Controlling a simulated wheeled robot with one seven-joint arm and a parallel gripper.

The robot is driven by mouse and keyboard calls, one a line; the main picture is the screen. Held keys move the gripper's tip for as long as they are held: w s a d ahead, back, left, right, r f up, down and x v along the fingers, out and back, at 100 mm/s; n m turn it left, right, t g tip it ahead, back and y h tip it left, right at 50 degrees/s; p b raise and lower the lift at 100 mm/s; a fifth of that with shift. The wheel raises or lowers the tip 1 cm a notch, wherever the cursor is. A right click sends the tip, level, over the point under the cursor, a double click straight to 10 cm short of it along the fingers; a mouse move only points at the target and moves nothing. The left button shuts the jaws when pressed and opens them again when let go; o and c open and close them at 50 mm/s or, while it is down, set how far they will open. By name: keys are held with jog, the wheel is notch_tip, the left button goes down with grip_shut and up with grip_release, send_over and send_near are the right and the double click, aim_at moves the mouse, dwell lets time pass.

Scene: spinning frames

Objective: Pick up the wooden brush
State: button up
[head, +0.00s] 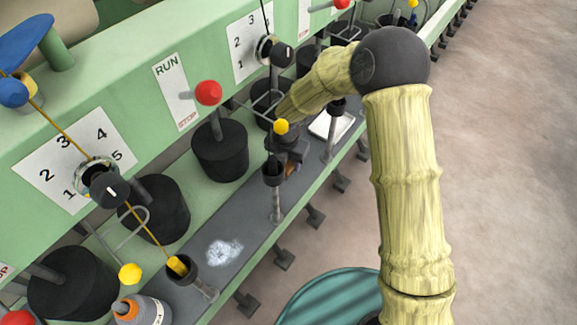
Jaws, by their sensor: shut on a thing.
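My gripper (290,162) is a dark grey block at the end of my yellowish arm, low over the grey ledge of the machine. It is shut on a small brown, wood-coloured piece (292,170), which I take to be the wooden brush. Only a bit of it shows beneath the jaws; the rest is hidden by the gripper and a yellow-knobbed post in front. I cannot tell whether the brush touches the ledge.
Black cylinders (219,152) and a red-knobbed lever (208,93) stand along the green machine. A post with a dark cup (273,174) stands close to my gripper. White fluff (223,252) lies on the ledge. A grey-and-orange bottle (141,309) is at lower left. Open floor (510,190) is right.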

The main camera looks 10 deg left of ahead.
notch_tip(320, 180, up, 6)
jog(key=shift+f+p, duration=0.15)
jog(key=shift+p, duration=0.2)
